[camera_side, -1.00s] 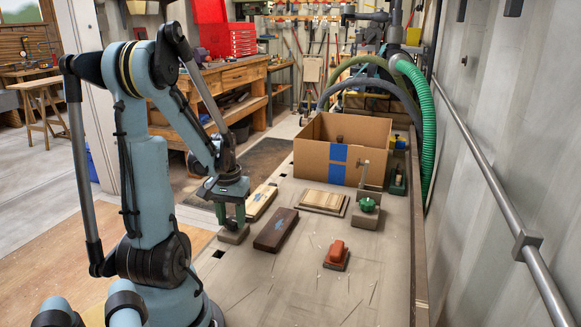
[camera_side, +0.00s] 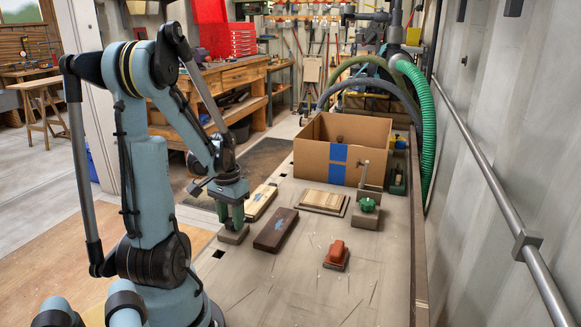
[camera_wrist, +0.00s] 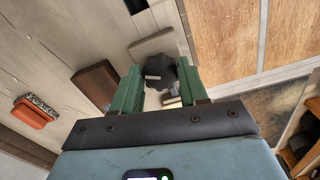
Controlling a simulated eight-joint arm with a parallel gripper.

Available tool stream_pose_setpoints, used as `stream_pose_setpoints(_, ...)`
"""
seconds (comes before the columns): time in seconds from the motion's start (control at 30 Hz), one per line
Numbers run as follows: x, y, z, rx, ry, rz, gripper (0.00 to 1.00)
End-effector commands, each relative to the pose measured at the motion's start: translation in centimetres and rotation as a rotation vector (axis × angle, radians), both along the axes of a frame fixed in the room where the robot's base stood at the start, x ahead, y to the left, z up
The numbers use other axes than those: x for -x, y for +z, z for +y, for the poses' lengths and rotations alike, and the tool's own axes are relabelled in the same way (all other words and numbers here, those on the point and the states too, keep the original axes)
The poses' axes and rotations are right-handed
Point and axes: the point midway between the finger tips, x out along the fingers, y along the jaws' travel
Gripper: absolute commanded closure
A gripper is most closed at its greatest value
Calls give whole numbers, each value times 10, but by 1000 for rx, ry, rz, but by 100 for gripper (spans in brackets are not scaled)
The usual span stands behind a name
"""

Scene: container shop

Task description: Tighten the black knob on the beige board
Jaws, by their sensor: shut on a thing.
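My gripper (camera_side: 231,221) points down at the left edge of the bench top, over a small beige-grey board (camera_side: 233,237). In the wrist view its two green fingers (camera_wrist: 160,86) are closed around a dark, round black knob (camera_wrist: 158,71). The board (camera_wrist: 152,43) shows beyond the knob in that view. The knob sits between the fingers and is hidden by them in the side view. How far the knob is screwed down cannot be told.
A dark brown block (camera_side: 276,231) lies close right of my gripper. A pale wooden block (camera_side: 261,203) is behind it. The front bench top is clear.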

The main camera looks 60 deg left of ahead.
Motion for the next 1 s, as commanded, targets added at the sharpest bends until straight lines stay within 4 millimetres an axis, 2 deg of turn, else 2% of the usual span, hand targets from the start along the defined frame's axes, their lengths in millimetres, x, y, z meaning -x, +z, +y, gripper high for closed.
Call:
stream_pose_setpoints(0.1,0,0,-1,3,0,1,87)
stream_pose_setpoints(0.13,0,0,-1,3,0,1,55)
stream_pose_setpoints(0.3,0,0,-1,2,1,1,31)
stream_pose_setpoints(0.67,0,3,0,1,2,1,31)
stream_pose_setpoints(0.87,0,21,0,1,2,1,31)
stream_pose_setpoints(1.0,0,41,0,1,2,1,31)
